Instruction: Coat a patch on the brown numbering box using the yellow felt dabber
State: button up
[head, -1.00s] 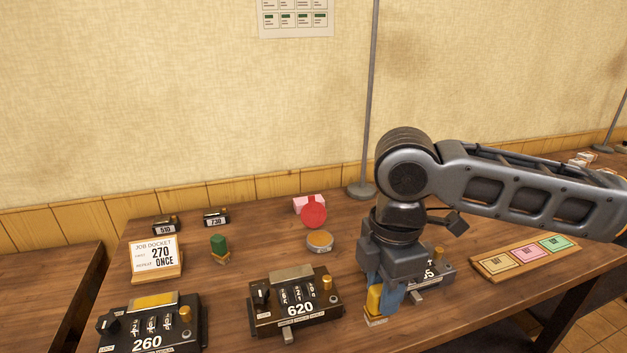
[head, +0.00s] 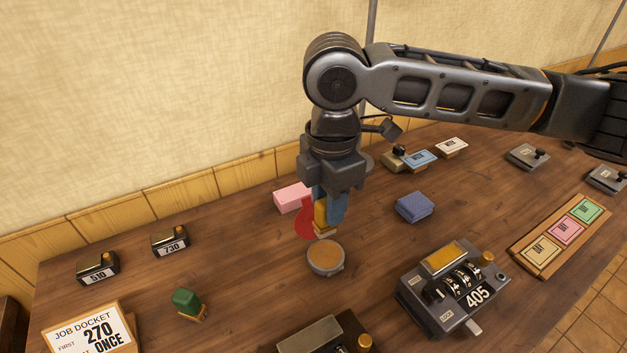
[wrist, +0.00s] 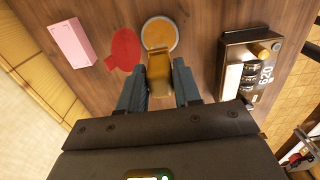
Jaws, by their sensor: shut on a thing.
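My gripper (head: 325,208) is shut on the yellow felt dabber (head: 322,217), which hangs upright with its pale felt end down. The dabber also shows between the blue fingers in the wrist view (wrist: 160,75). Its felt end is just above or at the far edge of a round tin (head: 325,258) with an orange-tan top; I cannot tell if they touch. The brown numbering box (head: 310,337), marked 620, is cut off at the bottom of the head view. It shows more fully at right in the wrist view (wrist: 250,62), with a pale pad on top.
A red disc (head: 303,222) and a pink block (head: 291,197) are close left of the gripper. A grey numbering box marked 405 (head: 450,290) stands at right, a blue block (head: 414,207) behind it. A green dabber (head: 188,302) stands at left. Open table lies between.

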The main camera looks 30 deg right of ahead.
aim_at(327, 230)
jog(key=shift+f+b, duration=2.4)
jog(key=shift+f, duration=0.2)
jog(key=shift+f+b, duration=0.35)
jog(key=shift+f, duration=0.05)
jog(key=shift+f, duration=0.65)
dwell(0.4)
jog(key=shift+r+p, duration=3.05)
jog(key=shift+r, duration=0.6)
jog(key=shift+f, duration=0.1)
